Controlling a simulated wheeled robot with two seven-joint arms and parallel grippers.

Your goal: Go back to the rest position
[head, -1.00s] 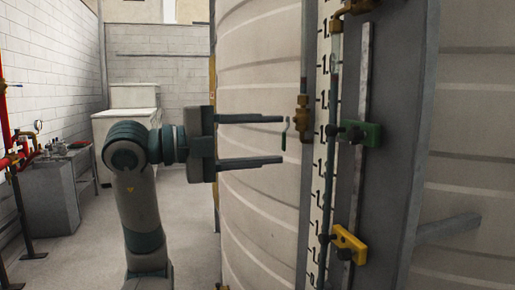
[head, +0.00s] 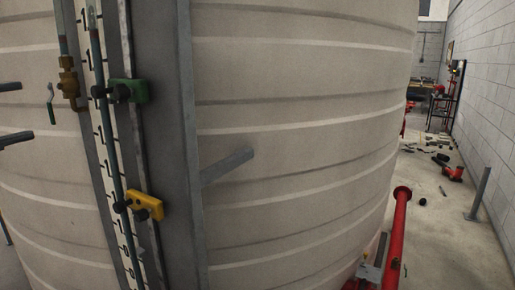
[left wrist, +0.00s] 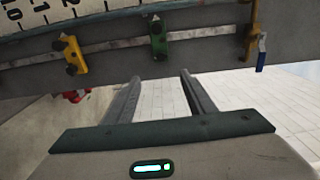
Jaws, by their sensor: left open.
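My left gripper (head: 12,112) shows only as two dark finger ends at the left edge of the head view. In the left wrist view its two fingers (left wrist: 160,90) are apart with nothing between them. The level gauge on the tank carries a green clamp (head: 130,92) and a yellow clamp (head: 147,205). Both also show in the left wrist view, the green one (left wrist: 158,40) above the fingers and the yellow one (left wrist: 73,55) to the left. The fingers appear apart from the gauge. My right gripper is in neither view.
A large beige tank (head: 300,130) fills most of the head view. A grey bracket (head: 228,167) sticks out from it. A red pipe (head: 396,235) and a grey post (head: 479,195) stand at the right. Several loose items lie on the floor (head: 430,220) beyond.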

